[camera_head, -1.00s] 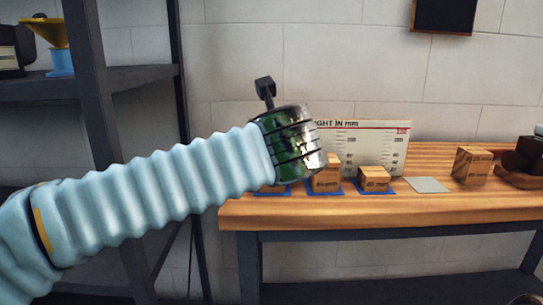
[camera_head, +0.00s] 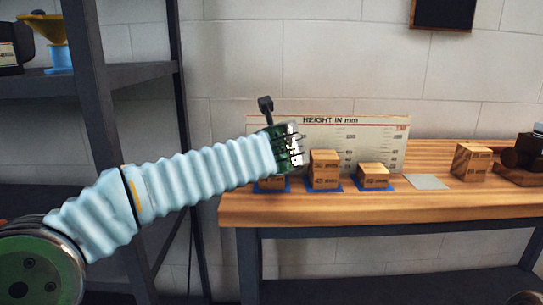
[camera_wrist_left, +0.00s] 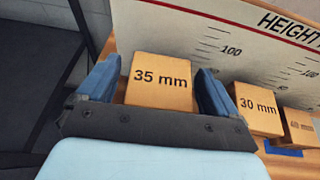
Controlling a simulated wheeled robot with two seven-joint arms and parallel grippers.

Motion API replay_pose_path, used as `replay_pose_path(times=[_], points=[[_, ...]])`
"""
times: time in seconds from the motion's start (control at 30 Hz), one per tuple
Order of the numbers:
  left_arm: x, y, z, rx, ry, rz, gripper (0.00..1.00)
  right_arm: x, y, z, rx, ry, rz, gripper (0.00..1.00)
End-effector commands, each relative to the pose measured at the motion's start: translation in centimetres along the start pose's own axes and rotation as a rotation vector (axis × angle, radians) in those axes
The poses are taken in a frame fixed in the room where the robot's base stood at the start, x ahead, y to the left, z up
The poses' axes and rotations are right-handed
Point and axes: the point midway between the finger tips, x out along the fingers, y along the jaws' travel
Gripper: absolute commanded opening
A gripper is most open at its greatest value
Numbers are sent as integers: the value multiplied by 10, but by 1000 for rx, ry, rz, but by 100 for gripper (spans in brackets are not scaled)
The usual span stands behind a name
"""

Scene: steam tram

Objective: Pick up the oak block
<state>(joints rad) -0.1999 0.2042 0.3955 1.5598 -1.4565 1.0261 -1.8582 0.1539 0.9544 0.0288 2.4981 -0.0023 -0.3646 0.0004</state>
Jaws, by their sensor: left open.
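Several light wooden blocks stand on the bench; none is marked as oak. In the left wrist view a block labelled 35 mm (camera_wrist_left: 160,82) shows between the two blue fingers of my open left gripper (camera_wrist_left: 157,72); whether they touch it I cannot tell. To its right are a block labelled 30 mm (camera_wrist_left: 256,108) and another block (camera_wrist_left: 300,124). In the head view my left gripper (camera_head: 290,148) is over the left blocks, its fingers hidden. A partly hidden block (camera_head: 272,184), a taller block (camera_head: 325,170) and a low block (camera_head: 374,176) are there. A streaked block (camera_head: 472,162) stands farther right.
A board headed HEIGHT IN mm (camera_head: 385,135) stands behind the blocks. Blue mats lie under the left blocks. An empty grey plate (camera_head: 427,182) lies right of them. A dark wooden object (camera_head: 521,165) is at the right edge. A dark shelf (camera_head: 125,76) stands left of the bench (camera_head: 400,208).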

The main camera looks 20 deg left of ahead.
Motion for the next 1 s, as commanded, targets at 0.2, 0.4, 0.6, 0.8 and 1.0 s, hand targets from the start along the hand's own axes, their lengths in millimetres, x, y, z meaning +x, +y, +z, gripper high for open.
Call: replay_pose_path(times=[0.2, 0.4, 0.6, 0.8, 1.0], points=[[0, 0, 0, 0, 0, 0, 69, 0, 0, 0, 0, 0, 0, 43], [0, 0, 0, 0, 0, 0, 38, 0, 0, 0, 0, 0, 0, 43], [-1, 0, 0, 0, 0, 0, 36, 0, 0, 0, 0, 0, 0, 43], [-4, 0, 9, -2, -2, -1, 36, -3, -1, 0, 0, 0, 0, 43], [-23, -4, 37, -3, -3, -5, 36, -12, -5, 0, -1, -1, -1, 43]])
